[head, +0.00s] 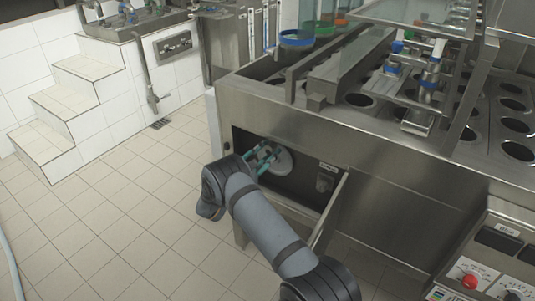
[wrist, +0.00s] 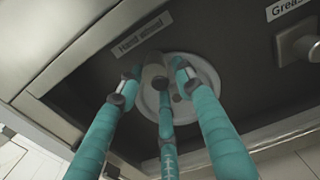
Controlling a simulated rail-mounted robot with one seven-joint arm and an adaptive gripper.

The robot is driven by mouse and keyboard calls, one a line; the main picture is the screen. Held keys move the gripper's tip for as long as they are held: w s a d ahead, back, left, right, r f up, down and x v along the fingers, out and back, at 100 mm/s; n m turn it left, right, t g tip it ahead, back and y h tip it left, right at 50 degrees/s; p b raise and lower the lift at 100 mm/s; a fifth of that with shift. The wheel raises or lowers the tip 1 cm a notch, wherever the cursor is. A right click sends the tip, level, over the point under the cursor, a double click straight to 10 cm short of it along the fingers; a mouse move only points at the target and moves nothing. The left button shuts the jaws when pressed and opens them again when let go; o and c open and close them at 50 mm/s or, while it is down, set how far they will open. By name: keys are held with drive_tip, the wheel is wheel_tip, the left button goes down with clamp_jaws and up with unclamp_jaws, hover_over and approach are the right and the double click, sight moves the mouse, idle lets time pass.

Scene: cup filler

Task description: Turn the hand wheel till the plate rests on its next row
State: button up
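The hand wheel (wrist: 207,77) is a pale disc in a dark recess, below a "Hand wheel" label (wrist: 143,35). Its grey knob (wrist: 154,72) stands out toward the wrist camera. In the head view the wheel (head: 284,161) is partly covered by my gripper (head: 262,157). My gripper (wrist: 157,72) has teal fingers, with dark fingertips on both sides of the knob and another finger below it. Whether they press on the knob is not clear. On top of the machine is a steel plate (head: 385,117) with rows of round holes; its exact row position cannot be told.
An open door (head: 330,212) stands out at the right of the recess, close to my arm. A "Grease" label (wrist: 288,8) and a square fitting (wrist: 299,46) are right of the wheel. A control panel (head: 490,275) is at lower right. The tiled floor (head: 120,220) at left is clear.

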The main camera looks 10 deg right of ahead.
drive_tip(key=c, duration=0.4)
clamp_jaws()
idle(0.5)
